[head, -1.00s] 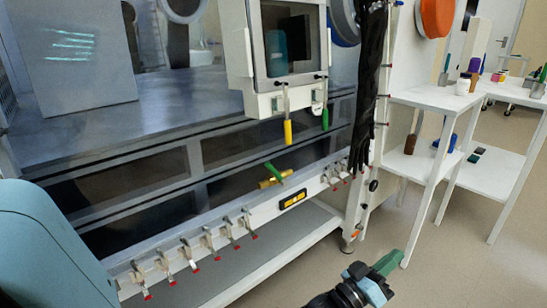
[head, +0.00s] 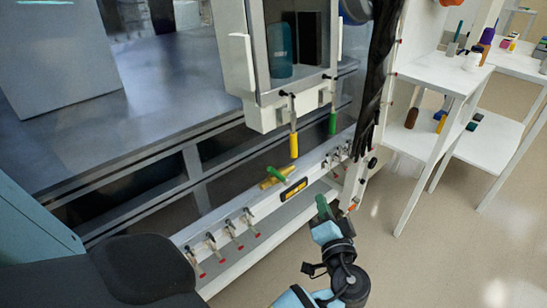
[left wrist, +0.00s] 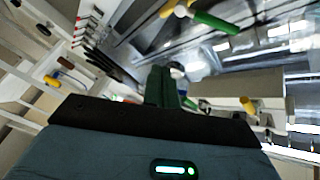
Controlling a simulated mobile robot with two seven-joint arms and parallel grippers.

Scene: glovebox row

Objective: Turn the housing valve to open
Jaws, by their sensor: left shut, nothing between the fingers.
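A valve with a yellow body (head: 267,183) and a green lever (head: 277,174) sits on the white lower rail of the glovebox. The lever lies slanted across the body. In the left wrist view, a green lever (left wrist: 214,23) on a yellow part shows at the top. A yellow handle (head: 293,145) and a green handle (head: 332,123) hang below the white box on the glovebox front. No label tells which is the housing valve. My left gripper (head: 322,206), with green fingers, is shut and empty, right of and below the valve, apart from it. My right gripper is out of view.
Several red-tipped clamps (head: 229,232) line the rail. A black-and-yellow label (head: 293,190) is beside the valve. A black glove sleeve (head: 375,80) hangs at the right. White shelves (head: 440,72) stand further right, with open floor (head: 450,245) in front.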

